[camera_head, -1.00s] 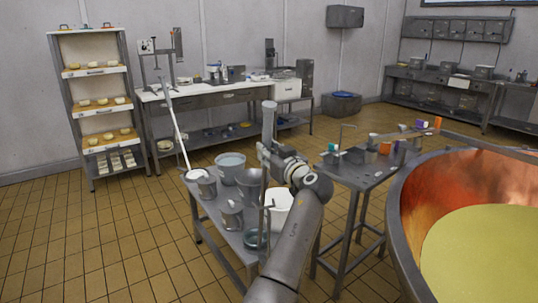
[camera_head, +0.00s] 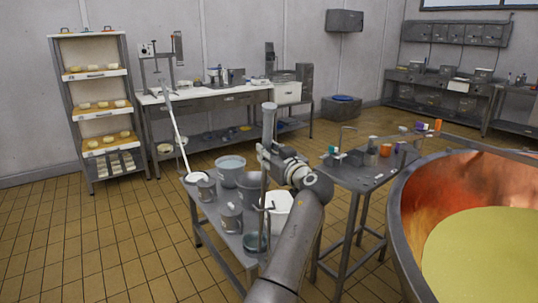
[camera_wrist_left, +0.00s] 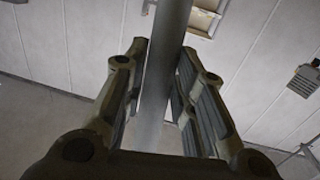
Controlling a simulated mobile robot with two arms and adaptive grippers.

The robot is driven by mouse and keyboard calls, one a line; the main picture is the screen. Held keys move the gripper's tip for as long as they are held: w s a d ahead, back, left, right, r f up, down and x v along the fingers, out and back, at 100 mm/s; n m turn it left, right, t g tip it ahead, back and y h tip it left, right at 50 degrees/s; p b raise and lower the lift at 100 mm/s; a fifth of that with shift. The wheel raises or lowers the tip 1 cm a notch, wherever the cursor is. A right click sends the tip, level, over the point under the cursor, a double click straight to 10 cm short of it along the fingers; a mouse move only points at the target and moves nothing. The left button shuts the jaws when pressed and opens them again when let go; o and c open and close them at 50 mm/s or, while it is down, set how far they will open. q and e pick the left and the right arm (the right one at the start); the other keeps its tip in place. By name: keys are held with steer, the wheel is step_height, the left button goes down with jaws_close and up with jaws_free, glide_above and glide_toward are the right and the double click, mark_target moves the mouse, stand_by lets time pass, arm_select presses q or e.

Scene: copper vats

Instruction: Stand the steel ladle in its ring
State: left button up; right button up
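A long grey rod (camera_head: 269,122), apparently the steel ladle's handle, stands nearly upright above the low bench. My left gripper (camera_head: 266,158) is around it below its thick upper end. In the left wrist view the fingers close in on both sides of the rod (camera_wrist_left: 161,85), which runs between the pads. The rod's lower part passes by a small ring-like fitting (camera_head: 264,206) and ends near a shallow dark dish (camera_head: 255,243). I cannot tell whether it is inside the ring, and the ladle's bowl is not clear. My right gripper is not in view.
The low bench (camera_head: 207,220) carries several grey buckets (camera_head: 230,217) and a white one (camera_head: 279,208). A white long-handled tool (camera_head: 178,130) leans at its far left. A small table (camera_head: 365,180) with tools stands right, beside a large copper vat (camera_head: 415,200).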

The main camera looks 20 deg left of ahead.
arm_select(q)
steer(key=o, duration=0.5)
steer(key=shift+r, duration=0.1)
steer(key=shift+c, duration=0.2)
